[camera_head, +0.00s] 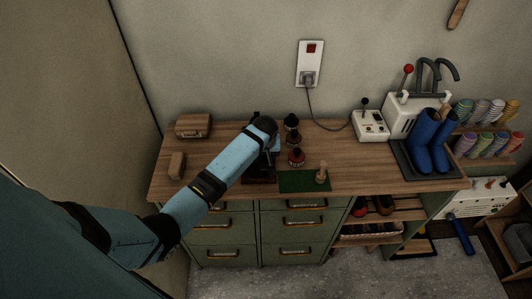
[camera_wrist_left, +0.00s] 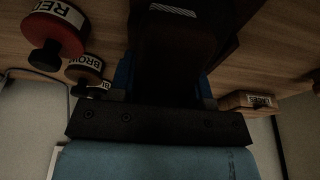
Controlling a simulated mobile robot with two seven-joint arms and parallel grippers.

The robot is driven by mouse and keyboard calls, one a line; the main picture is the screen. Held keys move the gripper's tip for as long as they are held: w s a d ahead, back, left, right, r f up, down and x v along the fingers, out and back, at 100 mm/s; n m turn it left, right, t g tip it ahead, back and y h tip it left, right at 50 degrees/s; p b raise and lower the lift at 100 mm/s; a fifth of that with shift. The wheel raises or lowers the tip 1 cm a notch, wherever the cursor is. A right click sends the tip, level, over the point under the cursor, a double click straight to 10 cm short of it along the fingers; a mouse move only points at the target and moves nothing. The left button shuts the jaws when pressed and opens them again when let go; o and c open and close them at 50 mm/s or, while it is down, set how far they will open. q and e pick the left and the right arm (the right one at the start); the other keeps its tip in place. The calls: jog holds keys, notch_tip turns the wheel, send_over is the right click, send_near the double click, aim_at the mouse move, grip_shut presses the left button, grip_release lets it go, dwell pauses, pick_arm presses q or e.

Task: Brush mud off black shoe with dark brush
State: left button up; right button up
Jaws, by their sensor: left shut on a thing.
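My left arm reaches over the bench, and its gripper (camera_wrist_left: 165,90) is pitched down behind the forearm, mostly hidden in the head view. In the left wrist view its blue fingers are closed on a dark thing (camera_wrist_left: 175,45) with a small striped patch. I cannot tell its outline there. In the head view a dark, reddish-brown form (camera_head: 258,178) shows below the wrist at the bench's front. I cannot tell black shoe, dark brush and any stand apart there, and I see no mud clearly. My right gripper is not in view.
Polish tins (camera_head: 296,157) stand just right of the wrist, next to a green mat (camera_head: 298,182) with a small wooden dauber (camera_head: 322,174). A wooden box (camera_head: 192,125) and a brown block (camera_head: 177,165) lie left. Blue boots (camera_head: 424,135) stand right. Bare wood (camera_head: 365,178) lies between.

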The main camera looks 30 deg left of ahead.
pick_arm(q)
jog(key=shift+s+a, duration=0.5)
jog(key=shift+a, duration=0.3)
jog(key=shift+s+a, duration=0.5)
jog(key=shift+a, duration=0.35)
jog(key=shift+s+a, duration=0.5)
jog(key=shift+a, duration=0.3)
jog(key=shift+w+d, duration=0.55)
jog(key=shift+d, duration=0.4)
jog(key=shift+w+d, duration=0.6)
jog(key=shift+d, duration=0.3)
jog(key=shift+w+d, duration=0.55)
jog(key=shift+d, duration=0.4)
jog(key=shift+s+a+f, duration=0.1)
jog(key=shift+s+a, duration=0.35)
jog(key=shift+a, duration=0.25)
jog(key=shift+s+a+f, duration=0.1)
jog(key=shift+s+a, duration=0.3)
jog(key=shift+a, duration=0.3)
jog(key=shift+s+a+r, duration=0.1)
jog(key=shift+s+a, duration=0.35)
jog(key=shift+a, duration=0.25)
jog(key=shift+s+a+r, duration=0.1)
jog(key=shift+s+a, duration=0.35)
jog(key=shift+a, duration=0.25)
jog(key=shift+v, duration=3)
jog(key=shift+w+r, duration=0.1)
jog(key=shift+v, duration=1.45)
